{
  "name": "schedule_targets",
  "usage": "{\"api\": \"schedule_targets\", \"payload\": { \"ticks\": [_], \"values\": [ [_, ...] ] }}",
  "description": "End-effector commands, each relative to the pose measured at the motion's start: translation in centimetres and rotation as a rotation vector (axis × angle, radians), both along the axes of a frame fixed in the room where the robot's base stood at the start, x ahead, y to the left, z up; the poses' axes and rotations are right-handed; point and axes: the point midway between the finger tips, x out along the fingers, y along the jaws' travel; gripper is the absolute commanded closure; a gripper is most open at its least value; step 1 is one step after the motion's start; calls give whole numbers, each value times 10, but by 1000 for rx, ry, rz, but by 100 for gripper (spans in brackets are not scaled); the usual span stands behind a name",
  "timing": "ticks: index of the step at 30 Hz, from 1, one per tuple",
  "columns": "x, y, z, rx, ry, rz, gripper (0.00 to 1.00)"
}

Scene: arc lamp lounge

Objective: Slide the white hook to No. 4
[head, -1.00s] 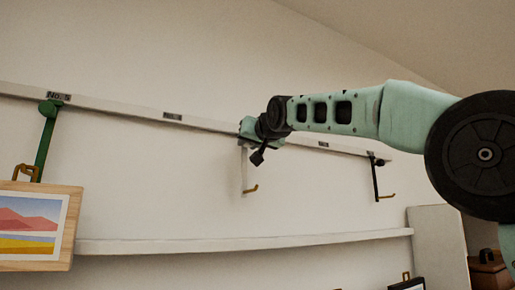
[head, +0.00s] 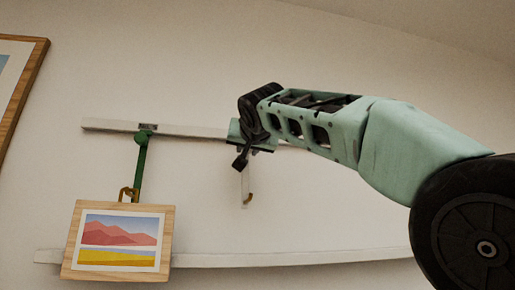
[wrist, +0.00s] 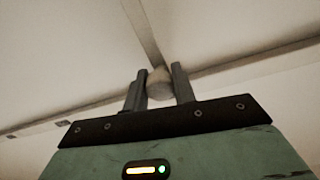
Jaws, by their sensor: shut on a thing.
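The white hook (head: 245,188) hangs from the wall rail (head: 188,130). It is a pale upright strip with a brass hook at its lower end. My gripper (head: 247,137) is at its top, against the rail. In the wrist view, my gripper's fingers (wrist: 158,88) are shut on the white hook's round pale knob (wrist: 159,83), with its strip behind. The only number plate showing on the rail in the head view (head: 148,127) is above the green hook and too small to read. No plate No. 4 can be made out; my gripper covers part of the rail.
A green hook (head: 141,165) on the rail, to the left of my gripper, holds a framed landscape picture (head: 118,241). A white ledge (head: 215,260) runs below along the wall. Another frame (head: 24,95) hangs at upper left. The rail between the green hook and my gripper is clear.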

Motion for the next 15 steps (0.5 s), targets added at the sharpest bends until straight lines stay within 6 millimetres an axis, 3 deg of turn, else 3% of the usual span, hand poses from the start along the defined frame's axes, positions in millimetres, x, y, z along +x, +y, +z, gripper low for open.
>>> {"api": "schedule_targets", "payload": {
  "ticks": [8, 9, 11, 15],
  "values": [
    [0, 0, 1, 0, -1, 1, 100],
    [0, 0, 1, 0, -1, 1, 71],
    [0, 0, 1, 0, -1, 1, 54],
    [0, 0, 0, 0, -1, 0, 52]
  ]
}}
